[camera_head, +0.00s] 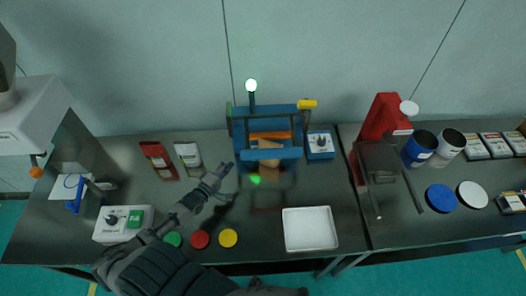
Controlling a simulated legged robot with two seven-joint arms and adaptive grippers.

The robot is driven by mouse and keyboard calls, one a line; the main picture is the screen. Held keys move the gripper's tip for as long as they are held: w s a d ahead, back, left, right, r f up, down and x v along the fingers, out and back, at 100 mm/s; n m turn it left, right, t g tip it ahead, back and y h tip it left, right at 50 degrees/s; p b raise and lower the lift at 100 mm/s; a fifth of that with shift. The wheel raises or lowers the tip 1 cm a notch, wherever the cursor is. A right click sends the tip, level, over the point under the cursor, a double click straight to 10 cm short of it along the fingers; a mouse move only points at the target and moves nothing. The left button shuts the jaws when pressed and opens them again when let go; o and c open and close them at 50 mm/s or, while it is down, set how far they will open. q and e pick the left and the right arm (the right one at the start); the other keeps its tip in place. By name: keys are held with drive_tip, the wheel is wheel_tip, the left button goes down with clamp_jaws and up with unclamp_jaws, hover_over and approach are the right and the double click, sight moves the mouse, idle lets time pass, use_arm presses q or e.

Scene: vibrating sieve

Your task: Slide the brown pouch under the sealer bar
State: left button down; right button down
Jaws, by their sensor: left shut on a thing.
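The brown pouch (268,159) is in the blue sealer frame (279,113), at the middle of the bench. The blue sealer bar (272,154) crosses in front of it and hides part of it. I cannot tell how far the pouch goes under the bar. My left gripper (224,171) is just left of the sealer, apart from the visible pouch, pointing up and right. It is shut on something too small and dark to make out. My right gripper is not in view.
Red and white pouches (188,156) stand left of the sealer. Green, red and yellow buttons (200,239) lie along the front edge near my left arm. A white tray (310,229) is at front right. A red machine (383,116) and blue jar (419,148) stand further right.

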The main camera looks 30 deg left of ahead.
use_arm(q)
wheel_tip(320, 180, down, 7)
drive_tip(key=b, duration=0.6)
drive_tip(key=shift+w+a, duration=0.1)
drive_tip(key=shift+w, duration=0.05)
drive_tip(key=shift+w+f, duration=0.1)
drive_tip(key=shift+f, duration=0.05)
drive_tip(key=w, duration=0.3)
drive_tip(key=w+d, duration=0.1)
drive_tip(key=w, duration=0.5)
drive_tip(key=shift+w+d+r, duration=0.2)
drive_tip(key=shift+w, duration=0.1)
drive_tip(key=shift+w+d, duration=0.85)
drive_tip(key=shift+d, duration=0.05)
drive_tip(key=shift+w+d, duration=0.45)
drive_tip(key=shift+d, duration=0.25)
drive_tip(key=shift+w+d, duration=0.75)
drive_tip(key=shift+d, duration=0.2)
drive_tip(key=shift+s, duration=0.1)
